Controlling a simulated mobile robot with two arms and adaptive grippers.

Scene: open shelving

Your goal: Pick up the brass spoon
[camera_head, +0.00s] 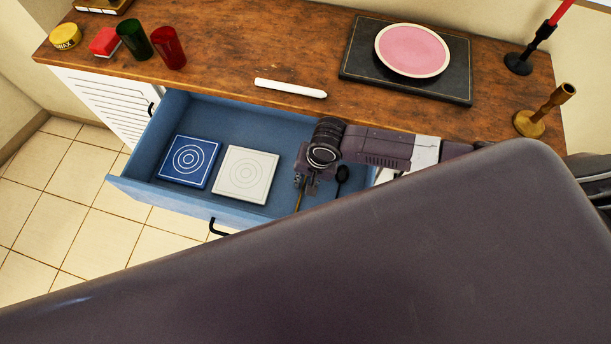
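The right gripper (301,186) points down into an open blue drawer (182,118), at the drawer's right part. A thin brass-coloured strip (298,202), which looks like part of the brass spoon, shows just below the gripper. The rest of it is hidden by the gripper and by my arm. The fingers are small and dark here, so I cannot tell whether they are open or shut on the spoon. The left gripper is out of view.
The drawer also holds a blue tile (187,161), a white tile (246,174) and a dark spoon-like utensil (342,176) right of the gripper. On the wooden top (225,60) are a white stick (290,88), a pink plate (411,50) and a brass candlestick (545,110).

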